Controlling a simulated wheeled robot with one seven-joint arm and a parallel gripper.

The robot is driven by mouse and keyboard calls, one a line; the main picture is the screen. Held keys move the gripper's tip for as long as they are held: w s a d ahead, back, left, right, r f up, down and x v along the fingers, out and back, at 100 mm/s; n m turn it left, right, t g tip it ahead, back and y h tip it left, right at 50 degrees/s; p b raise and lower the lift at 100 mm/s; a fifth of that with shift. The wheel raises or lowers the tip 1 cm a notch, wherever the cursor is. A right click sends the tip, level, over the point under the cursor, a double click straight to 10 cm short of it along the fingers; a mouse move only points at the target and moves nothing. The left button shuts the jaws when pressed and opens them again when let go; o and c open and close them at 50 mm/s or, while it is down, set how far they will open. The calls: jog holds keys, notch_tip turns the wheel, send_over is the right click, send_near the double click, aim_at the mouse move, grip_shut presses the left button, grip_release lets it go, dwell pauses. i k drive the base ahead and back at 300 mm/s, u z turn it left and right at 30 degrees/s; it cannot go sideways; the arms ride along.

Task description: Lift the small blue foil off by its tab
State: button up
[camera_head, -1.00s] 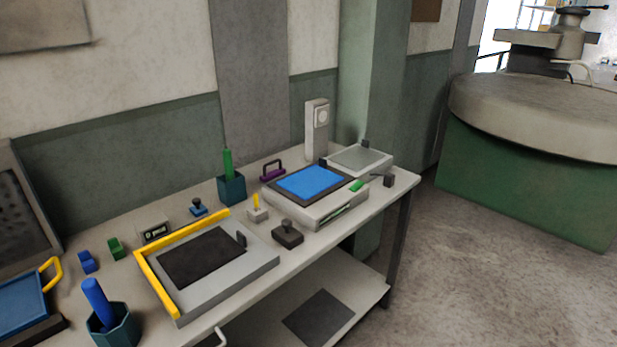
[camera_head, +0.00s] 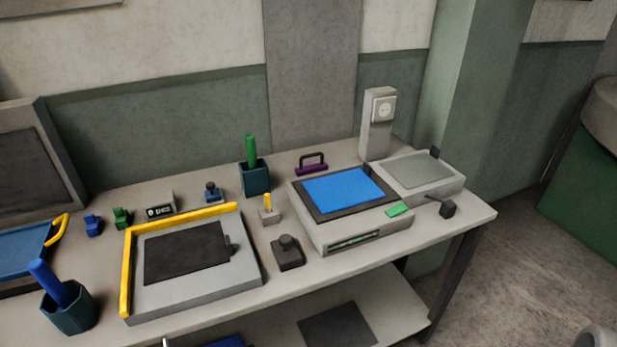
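A blue foil sheet (camera_head: 343,190) lies flat on the black top of a light grey box-shaped die (camera_head: 345,229), right of the table's middle. A small green piece (camera_head: 398,210) sits at the die's right front corner; I cannot tell whether it is the foil's tab. Another blue sheet (camera_head: 20,254) with a yellow handle (camera_head: 60,229) lies at the far left, partly cut off by the frame. My gripper is not in view, so its state and hold are hidden.
A grey plate with a yellow L-shaped rail (camera_head: 126,275) lies front left. A black knob block (camera_head: 287,252), a yellow-pin block (camera_head: 268,215), a teal cup (camera_head: 254,178), a purple handle (camera_head: 311,163) and a grey slab (camera_head: 418,175) surround the die. A white post (camera_head: 378,125) stands behind.

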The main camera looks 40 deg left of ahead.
aim_at(337, 192)
jog(key=u, duration=1)
jog(key=i, duration=0.95)
jog(key=u, duration=1.05)
